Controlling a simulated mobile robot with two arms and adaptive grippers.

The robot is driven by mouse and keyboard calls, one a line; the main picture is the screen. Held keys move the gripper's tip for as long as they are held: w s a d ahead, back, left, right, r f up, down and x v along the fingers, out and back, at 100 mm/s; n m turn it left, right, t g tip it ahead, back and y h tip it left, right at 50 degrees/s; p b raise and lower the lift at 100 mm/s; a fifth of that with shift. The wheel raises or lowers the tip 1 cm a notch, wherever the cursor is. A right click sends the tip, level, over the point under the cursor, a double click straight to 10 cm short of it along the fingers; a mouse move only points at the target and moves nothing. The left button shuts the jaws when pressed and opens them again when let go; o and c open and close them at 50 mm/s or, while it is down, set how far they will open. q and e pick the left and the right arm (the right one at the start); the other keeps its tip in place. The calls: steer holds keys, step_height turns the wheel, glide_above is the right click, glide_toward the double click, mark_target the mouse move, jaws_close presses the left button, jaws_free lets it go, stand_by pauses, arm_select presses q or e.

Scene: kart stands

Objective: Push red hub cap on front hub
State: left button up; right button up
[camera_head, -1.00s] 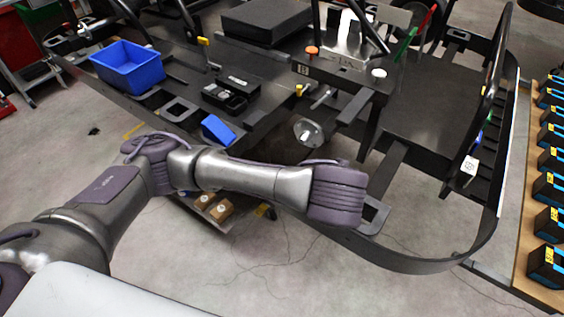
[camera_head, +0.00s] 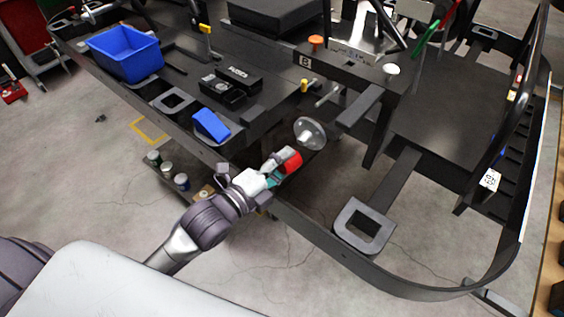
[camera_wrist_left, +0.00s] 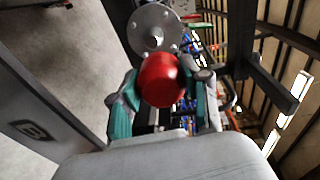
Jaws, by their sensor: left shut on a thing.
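The red hub cap (camera_head: 291,160) is held in my left gripper (camera_head: 279,173), which is shut on it. In the left wrist view the red cap (camera_wrist_left: 161,80) sits between the two teal-padded fingers of the gripper (camera_wrist_left: 165,98). The front hub (camera_head: 309,133) is a round grey metal disc on the side of the kart. It also shows in the left wrist view (camera_wrist_left: 152,24), just beyond the cap, with a central hole and studs. In the head view the cap is just below and left of the hub. Whether they touch cannot be told. My right gripper is not in view.
The black kart frame and bumper (camera_head: 365,262) curve around the front right. A blue bin (camera_head: 126,54), a blue wedge (camera_head: 212,125) and a black box (camera_head: 222,91) lie on the kart stand at left. Several small cans stand on a lower shelf below.

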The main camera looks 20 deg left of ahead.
mark_target(299, 142)
arm_select(q)
steer(key=shift+s+a+f+n+t+y, duration=0.2)
steer(key=shift+a+f+n+t+y, duration=0.15)
steer(key=shift+a+f+t, duration=0.35)
steer(key=shift+s+a+r, duration=0.1)
steer(key=shift+a+r, duration=0.05)
steer(key=shift+a, duration=0.15)
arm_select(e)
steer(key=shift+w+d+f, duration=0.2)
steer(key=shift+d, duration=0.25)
arm_select(q)
steer(key=shift+a, duration=0.1)
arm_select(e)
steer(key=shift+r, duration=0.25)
arm_select(q)
steer(key=shift+x, duration=2.7)
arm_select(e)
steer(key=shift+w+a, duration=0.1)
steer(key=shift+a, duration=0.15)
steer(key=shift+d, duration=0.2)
arm_select(q)
steer(key=shift+p, duration=0.95)
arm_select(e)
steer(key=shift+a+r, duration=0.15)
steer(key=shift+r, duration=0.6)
